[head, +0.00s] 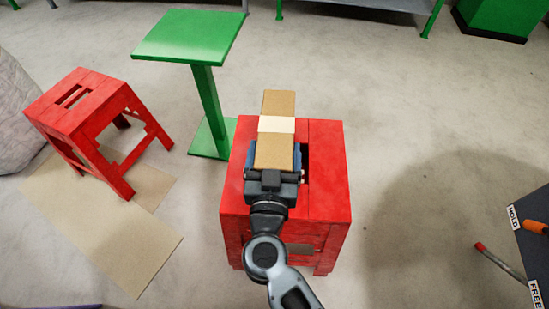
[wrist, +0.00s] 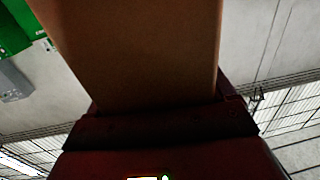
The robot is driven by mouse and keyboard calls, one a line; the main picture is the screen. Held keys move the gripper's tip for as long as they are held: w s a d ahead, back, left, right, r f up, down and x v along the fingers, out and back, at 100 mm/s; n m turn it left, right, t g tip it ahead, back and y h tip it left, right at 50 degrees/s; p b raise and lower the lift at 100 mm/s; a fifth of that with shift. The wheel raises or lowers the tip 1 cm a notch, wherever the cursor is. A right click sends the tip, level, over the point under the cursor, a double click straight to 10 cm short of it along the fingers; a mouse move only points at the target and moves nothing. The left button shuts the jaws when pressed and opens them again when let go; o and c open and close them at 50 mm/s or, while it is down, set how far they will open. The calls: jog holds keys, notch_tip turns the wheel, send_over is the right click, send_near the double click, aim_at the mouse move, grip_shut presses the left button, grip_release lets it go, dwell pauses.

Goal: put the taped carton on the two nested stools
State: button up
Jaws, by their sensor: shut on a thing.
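The taped carton (head: 276,145) is a long brown box with a pale tape band around its middle. My gripper (head: 273,160) is shut on its near end, with blue finger pads on its left and right sides. The carton lies over the top of the red nested stools (head: 327,185) in the head view. I cannot tell whether it touches their top. My gripper and arm hide part of the stools, and two separate stools are hard to make out. In the wrist view the carton (wrist: 140,50) fills the middle, with a dark red surface at its lower end.
Another red stool (head: 85,100) stands at the left, by a flat cardboard sheet (head: 140,240). A green pedestal table (head: 190,37) stands just behind the nested stools, to the left. A dark panel with labels (head: 530,235) is at the right edge.

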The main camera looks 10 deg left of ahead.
jog(key=shift+f, duration=0.3)
jog(key=o, duration=1.4)
jog(key=shift+s, duration=0.15)
jog(key=s+p, duration=0.2)
jog(key=s, duration=0.9)
jog(key=shift+s+d+p, duration=0.35)
jog(key=shift+d, duration=0.05)
jog(key=s+d+r+g, duration=0.1)
jog(key=s+d+r, duration=0.3)
jog(key=s+d, duration=0.3)
jog(key=s+d+r+g, duration=0.1)
jog(key=s+d+r, duration=0.3)
jog(key=s+d, duration=0.4)
jog(key=s+d+r+g+h, duration=0.1)
jog(key=s+d+r, duration=0.3)
jog(key=s+d, duration=0.4)
jog(key=d, duration=0.2)
jog(key=shift+s+d+m, duration=0.15)
jog(key=shift+d+m, duration=0.25)
jog(key=shift+r, duration=0.1)
